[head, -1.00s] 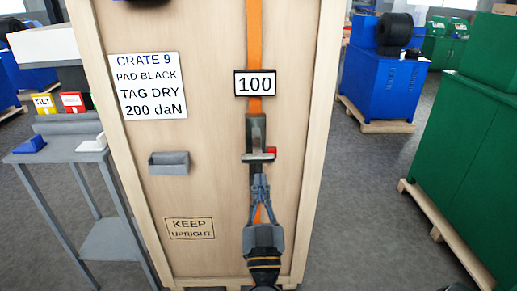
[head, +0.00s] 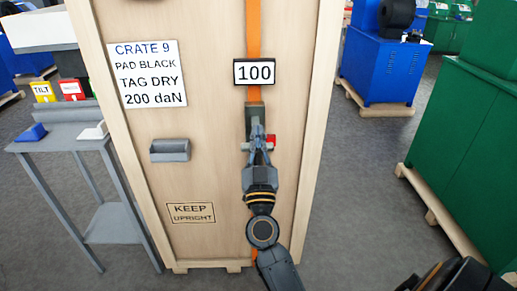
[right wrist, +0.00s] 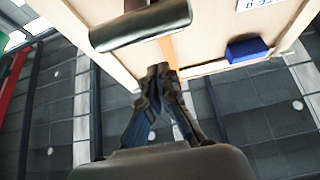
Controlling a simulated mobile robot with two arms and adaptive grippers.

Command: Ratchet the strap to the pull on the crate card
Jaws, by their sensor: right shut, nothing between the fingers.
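The crate card (head: 148,75) on the crate front reads CRATE 9, PAD BLACK, TAG DRY, 200 daN. An orange strap (head: 254,30) runs down the front behind a display (head: 254,72) reading 100. My left gripper is not in view.
A grey bin (head: 170,151) is fixed to the crate left of the ratchet, above a KEEP UPRIGHT label (head: 191,213). A grey stand (head: 75,135) at left carries yellow and red TILT-type holders. Green (head: 465,130) and blue (head: 385,65) machines stand right, with floor between.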

